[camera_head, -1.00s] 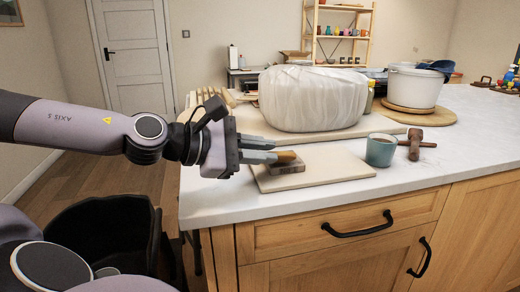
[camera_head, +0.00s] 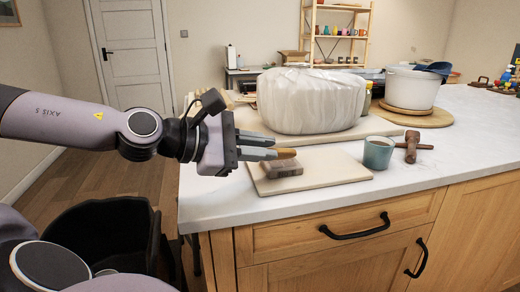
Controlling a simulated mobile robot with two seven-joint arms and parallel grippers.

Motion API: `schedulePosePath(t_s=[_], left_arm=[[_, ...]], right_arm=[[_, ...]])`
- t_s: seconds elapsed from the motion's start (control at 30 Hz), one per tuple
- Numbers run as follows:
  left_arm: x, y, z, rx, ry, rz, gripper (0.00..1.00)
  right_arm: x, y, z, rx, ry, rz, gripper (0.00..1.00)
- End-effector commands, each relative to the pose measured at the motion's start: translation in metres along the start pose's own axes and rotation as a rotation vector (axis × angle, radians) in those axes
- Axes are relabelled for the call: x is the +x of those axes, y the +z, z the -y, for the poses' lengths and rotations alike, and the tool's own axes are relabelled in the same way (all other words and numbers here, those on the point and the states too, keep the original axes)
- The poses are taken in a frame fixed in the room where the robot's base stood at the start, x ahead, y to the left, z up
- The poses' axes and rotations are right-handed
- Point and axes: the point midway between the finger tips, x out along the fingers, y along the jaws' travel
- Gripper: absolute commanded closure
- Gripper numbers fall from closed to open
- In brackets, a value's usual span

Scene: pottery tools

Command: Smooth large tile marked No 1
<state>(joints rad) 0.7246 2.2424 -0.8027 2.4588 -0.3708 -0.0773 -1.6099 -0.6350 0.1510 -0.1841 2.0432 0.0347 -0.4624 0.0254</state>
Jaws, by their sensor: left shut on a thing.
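A pale beige flat slab (camera_head: 325,175) lies on the white counter near its front edge. A small grey-brown block (camera_head: 284,171) rests on the slab's left part. No "No 1" marking can be read on either, so I cannot tell which is the named tile. My left gripper (camera_head: 268,147) comes in from the left, shut on a tool with a brown wooden-looking end (camera_head: 287,153). That end is just above and behind the block, apparently apart from it. The rest of the tool is hidden by the fingers. My right gripper is out of view.
A blue-grey cup (camera_head: 378,153) and a wooden mallet (camera_head: 411,148) stand right of the slab. A large plastic-wrapped mass (camera_head: 312,100) sits on a board behind. A white pot (camera_head: 413,87) is farther back. The front right counter is clear.

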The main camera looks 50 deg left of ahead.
Motion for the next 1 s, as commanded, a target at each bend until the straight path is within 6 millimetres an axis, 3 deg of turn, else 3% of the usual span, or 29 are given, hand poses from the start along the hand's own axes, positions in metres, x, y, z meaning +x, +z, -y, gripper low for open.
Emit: schedulePosePath(t_s=[0.27, 0.73, 1.0], left_arm=[[0.004, -0.004, -0.003, 0.000, 0.001, 0.000, 1.00], [0.035, -0.033, -0.039, -0.001, 0.001, 0.000, 1.00], [0.041, -0.039, -0.046, 0.000, 0.001, 0.000, 1.00]], right_arm=[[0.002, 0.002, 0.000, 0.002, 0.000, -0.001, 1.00], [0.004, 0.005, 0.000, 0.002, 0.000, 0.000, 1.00], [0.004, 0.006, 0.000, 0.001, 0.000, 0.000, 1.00]])
